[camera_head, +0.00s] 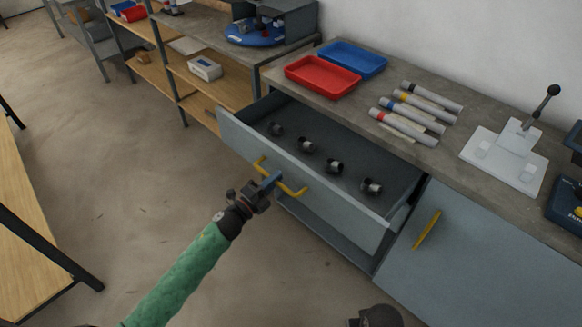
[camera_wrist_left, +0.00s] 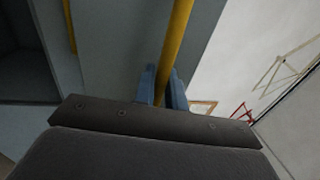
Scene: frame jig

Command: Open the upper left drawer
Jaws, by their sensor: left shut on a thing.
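The upper left drawer (camera_head: 310,194) is a grey drawer pulled well out from the workbench, with several small dark cylindrical parts (camera_head: 334,166) with light ends lying in it. Its yellow bar handle (camera_head: 293,192) is on the front panel. My left gripper (camera_head: 270,183) is shut on this handle, coming in from the left on a green-sleeved arm. In the left wrist view the yellow bar (camera_wrist_left: 178,40) runs between the two blue fingers (camera_wrist_left: 163,88). At the bottom edge of the head view a dark piece shows that I cannot identify; my right gripper is not clearly visible.
The bench top holds a red tray (camera_head: 322,76), a blue tray (camera_head: 352,60), several marker-like tubes (camera_head: 412,113) and a white lever jig (camera_head: 506,155). A closed cabinet door with a yellow handle (camera_head: 427,230) is right of the drawer. Open floor (camera_head: 130,150) lies left of the drawer.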

